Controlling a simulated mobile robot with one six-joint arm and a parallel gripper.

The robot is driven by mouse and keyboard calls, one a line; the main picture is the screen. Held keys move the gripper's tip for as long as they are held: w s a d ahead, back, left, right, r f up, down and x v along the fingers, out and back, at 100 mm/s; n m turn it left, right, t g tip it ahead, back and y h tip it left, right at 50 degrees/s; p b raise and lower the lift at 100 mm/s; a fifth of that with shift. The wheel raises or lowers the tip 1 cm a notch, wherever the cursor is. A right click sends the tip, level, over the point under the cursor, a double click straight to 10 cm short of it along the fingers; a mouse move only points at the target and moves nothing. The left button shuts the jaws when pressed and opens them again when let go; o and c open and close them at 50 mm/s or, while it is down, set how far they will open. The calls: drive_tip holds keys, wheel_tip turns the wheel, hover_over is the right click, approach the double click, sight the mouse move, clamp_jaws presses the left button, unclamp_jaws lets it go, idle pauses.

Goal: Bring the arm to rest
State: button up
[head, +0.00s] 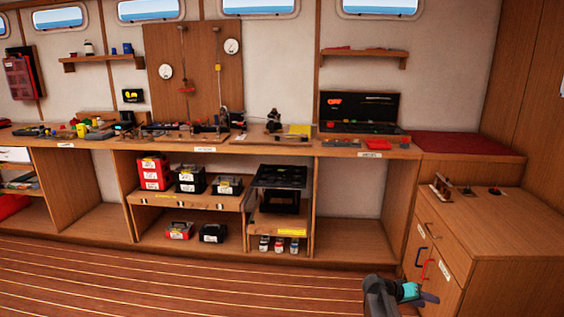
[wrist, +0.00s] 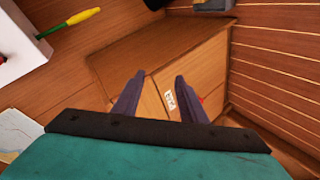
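Behind the fingers is a wooden cabinet front with a small white label (wrist: 169,99). The teal body of the gripper fills the bottom of the wrist view.
A long wooden workbench (head: 285,146) with tools runs along the wall. Toolboxes (head: 190,180) stand on the shelf below it. The low cabinet (head: 508,222) is at the right. The plank floor (head: 150,280) is clear. A white tray (wrist: 20,45) with a yellow-handled tool shows in the wrist view.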

drive_tip(key=s+a+f+n+g+y+p, duration=0.25)
drive_tip(key=s+a+f+p, duration=0.25)
drive_tip(key=s+a+f, duration=0.55)
drive_tip(key=s+a+f+n+g+y+p, duration=0.1)
drive_tip(key=s+a+f+y+p, duration=0.3)
drive_tip(key=s+a+f, duration=0.6)
drive_tip(key=s+a+n+g+y+p, duration=0.2)
drive_tip(key=s+a+y, duration=0.3)
drive_tip(key=s+a, duration=1.2)
drive_tip(key=shift+s+a+r+g+y, duration=0.15)
drive_tip(key=shift+a+g+y, duration=0.2)
drive_tip(key=shift+g, duration=0.2)
